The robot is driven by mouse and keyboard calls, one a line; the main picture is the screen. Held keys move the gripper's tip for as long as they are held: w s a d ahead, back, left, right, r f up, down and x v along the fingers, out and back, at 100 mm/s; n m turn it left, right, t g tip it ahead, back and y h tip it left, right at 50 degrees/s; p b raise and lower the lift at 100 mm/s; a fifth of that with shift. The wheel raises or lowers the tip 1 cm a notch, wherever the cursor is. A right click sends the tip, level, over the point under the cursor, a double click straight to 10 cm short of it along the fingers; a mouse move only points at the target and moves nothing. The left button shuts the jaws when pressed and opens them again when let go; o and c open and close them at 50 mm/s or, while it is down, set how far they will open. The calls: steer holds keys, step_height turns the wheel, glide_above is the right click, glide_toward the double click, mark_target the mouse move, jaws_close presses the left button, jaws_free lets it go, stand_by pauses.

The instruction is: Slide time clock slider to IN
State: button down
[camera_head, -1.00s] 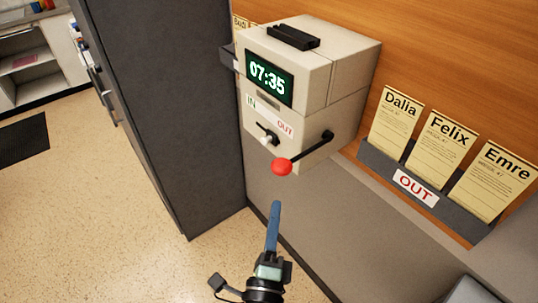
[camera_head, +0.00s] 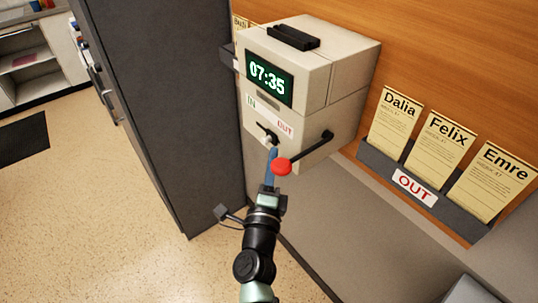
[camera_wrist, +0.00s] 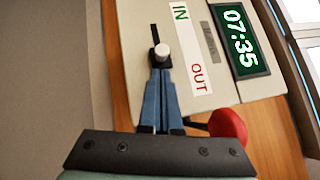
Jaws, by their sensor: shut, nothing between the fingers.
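The time clock (camera_head: 305,75) is a cream box on the wall with a green 07:35 display. Its slider (camera_head: 266,139) is a small white knob in a short black slot below the IN and OUT label (camera_head: 270,117). In the wrist view the white knob (camera_wrist: 162,50) stands out from the slot, toward the OUT side, with bare slot on the IN side. My gripper (camera_head: 272,152) is shut and empty, its blue fingers together. In the wrist view the fingertips (camera_wrist: 160,72) are right by the knob; I cannot tell whether they touch it.
A lever with a red ball (camera_head: 281,166) sticks out from the clock, close beside my fingers on the right. A dark grey cabinet (camera_head: 160,100) stands to the left. A card rack (camera_head: 425,195) marked OUT hangs to the right.

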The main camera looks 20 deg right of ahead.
steer(key=shift+w+a+r, duration=0.1)
steer(key=shift+w+a, duration=0.15)
steer(key=shift+w, duration=0.25)
steer(key=w, duration=0.1)
steer(key=w+a+b, duration=0.1)
steer(key=w, duration=0.2)
steer(key=shift+w+a+b, duration=0.1)
steer(key=shift+a+b, duration=0.2)
steer(key=shift+a, duration=0.05)
steer(key=shift+r, duration=0.1)
